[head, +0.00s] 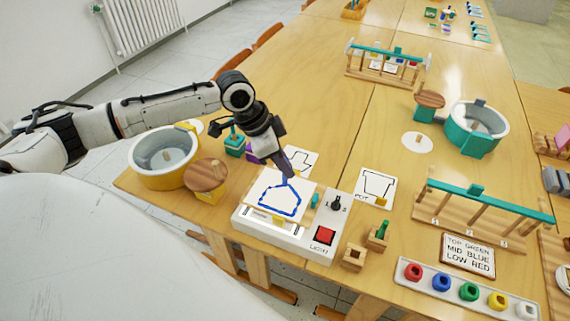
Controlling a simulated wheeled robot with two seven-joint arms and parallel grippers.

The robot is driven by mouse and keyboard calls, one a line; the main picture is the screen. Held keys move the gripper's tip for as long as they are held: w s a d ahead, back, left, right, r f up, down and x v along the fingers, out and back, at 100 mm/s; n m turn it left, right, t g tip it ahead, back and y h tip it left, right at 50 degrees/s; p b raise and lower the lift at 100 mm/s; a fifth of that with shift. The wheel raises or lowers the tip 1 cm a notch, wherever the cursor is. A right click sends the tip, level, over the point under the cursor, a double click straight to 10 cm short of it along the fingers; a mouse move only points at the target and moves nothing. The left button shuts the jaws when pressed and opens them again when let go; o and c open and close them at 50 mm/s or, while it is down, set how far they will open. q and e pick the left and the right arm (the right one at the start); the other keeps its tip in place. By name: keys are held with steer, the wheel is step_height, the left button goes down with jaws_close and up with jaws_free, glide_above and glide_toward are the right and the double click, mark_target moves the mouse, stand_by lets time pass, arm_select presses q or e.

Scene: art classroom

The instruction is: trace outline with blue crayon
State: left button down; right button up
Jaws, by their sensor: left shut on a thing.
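A light box (252,222) stands on the wooden table near its front edge, with a white sheet (255,194) on top. The sheet carries a thick blue outline (278,214), a many-sided shape. My left gripper (286,172) reaches in from the left over the back of the sheet. It is shut on the blue crayon (285,182), which points down at the upper part of the outline. Most of the crayon is hidden by the fingers. I cannot tell whether its tip touches the paper. My right gripper is not in view.
The box has a red button (325,235) and a black knob (336,203). Drawn cards lie behind it and at its right (375,187). A crayon-coloured cup row (468,291) lies front right.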

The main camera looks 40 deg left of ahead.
arm_select(q)
steer(key=shift+r, duration=0.1)
steer(key=shift+r, duration=1.9)
